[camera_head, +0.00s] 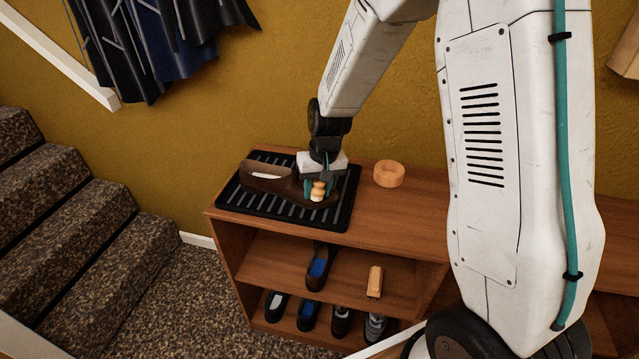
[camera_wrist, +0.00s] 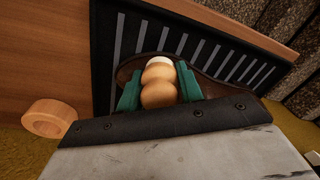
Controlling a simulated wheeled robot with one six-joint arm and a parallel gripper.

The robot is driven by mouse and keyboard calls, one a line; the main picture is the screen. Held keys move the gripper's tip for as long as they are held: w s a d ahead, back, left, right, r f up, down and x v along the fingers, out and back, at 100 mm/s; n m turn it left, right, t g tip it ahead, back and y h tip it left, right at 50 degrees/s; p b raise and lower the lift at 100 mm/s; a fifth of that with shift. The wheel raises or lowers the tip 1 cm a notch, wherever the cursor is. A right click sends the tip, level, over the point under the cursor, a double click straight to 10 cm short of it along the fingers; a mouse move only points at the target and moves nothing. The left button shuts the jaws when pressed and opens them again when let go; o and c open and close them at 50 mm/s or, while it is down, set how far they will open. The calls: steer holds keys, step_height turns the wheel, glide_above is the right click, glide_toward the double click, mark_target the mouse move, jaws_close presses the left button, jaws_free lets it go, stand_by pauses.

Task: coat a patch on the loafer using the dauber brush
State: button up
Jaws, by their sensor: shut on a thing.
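A dark brown loafer (camera_head: 275,182) lies on a black ribbed tray (camera_head: 230,193) on top of the wooden shelf unit. Part of the loafer (camera_wrist: 214,86) shows in the wrist view behind my gripper. My gripper (camera_head: 319,188) points down over the right end of the loafer. Its green fingers (camera_wrist: 159,86) are shut on the dauber brush (camera_wrist: 158,92), which has a rounded wooden handle and a pale end. The pale end is close to the loafer; I cannot tell whether it touches. In the head view the brush (camera_head: 319,189) shows between the fingers.
An orange-tan ring (camera_head: 389,173) sits on the shelf top right of the tray, also in the wrist view (camera_wrist: 49,118). Several shoes (camera_head: 308,311) and a wooden block (camera_head: 375,281) are on the shelves below. Carpeted stairs (camera_head: 60,215) rise at left; clothes (camera_head: 160,40) hang above.

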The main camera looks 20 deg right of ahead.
steer(key=shift+r, duration=0.1)
steer(key=shift+w+d+r, duration=0.1)
steer(key=shift+r, duration=0.2)
steer(key=shift+s+d+r, duration=0.15)
steer(key=shift+r, duration=1.2)
steer(key=shift+s+d+r, duration=0.1)
steer(key=shift+r, duration=1.2)
steer(key=shift+r, duration=0.15)
steer(key=shift+s+d+r, duration=0.1)
steer(key=shift+d+r, duration=0.05)
steer(key=shift+r, duration=1.2)
